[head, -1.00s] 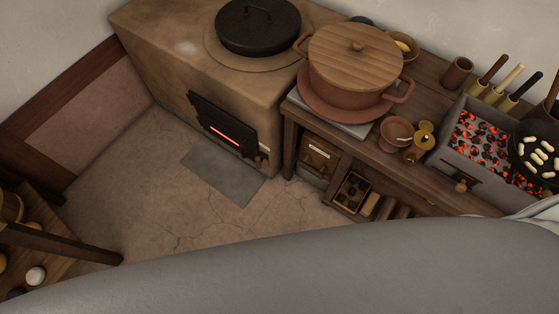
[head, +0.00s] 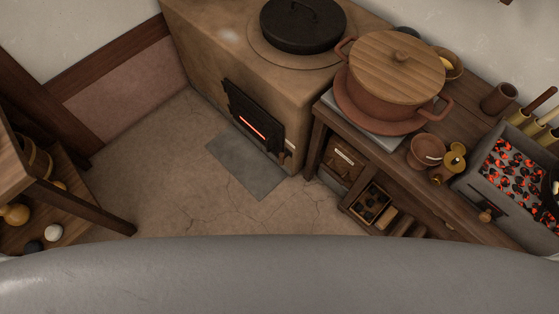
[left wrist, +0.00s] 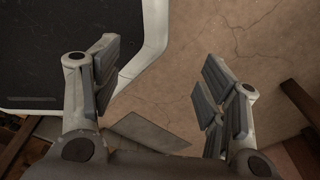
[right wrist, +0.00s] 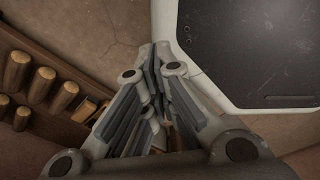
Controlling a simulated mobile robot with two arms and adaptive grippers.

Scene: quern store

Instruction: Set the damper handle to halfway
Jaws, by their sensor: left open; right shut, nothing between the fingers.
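A small wooden knob (head: 485,215) sticks out of the front of the grey charcoal brazier (head: 470,185) at the right of the head view. It may be the damper handle, but its setting is too small to read. Another small wooden handle (head: 289,149) sits beside the dark firebox door (head: 252,120) of the clay stove. Neither gripper shows in the head view. My left gripper (left wrist: 158,90) is open and empty above the floor. My right gripper (right wrist: 155,68) is shut with nothing in it. Neither is at a handle.
A lidded clay pot (head: 393,85) stands on the wooden counter (head: 455,110). Red coals (head: 515,168) glow in the brazier. A wooden shelf (head: 85,205) stands at the left. The cracked floor (head: 165,150) between is clear. A grey slab (head: 245,165) lies before the stove.

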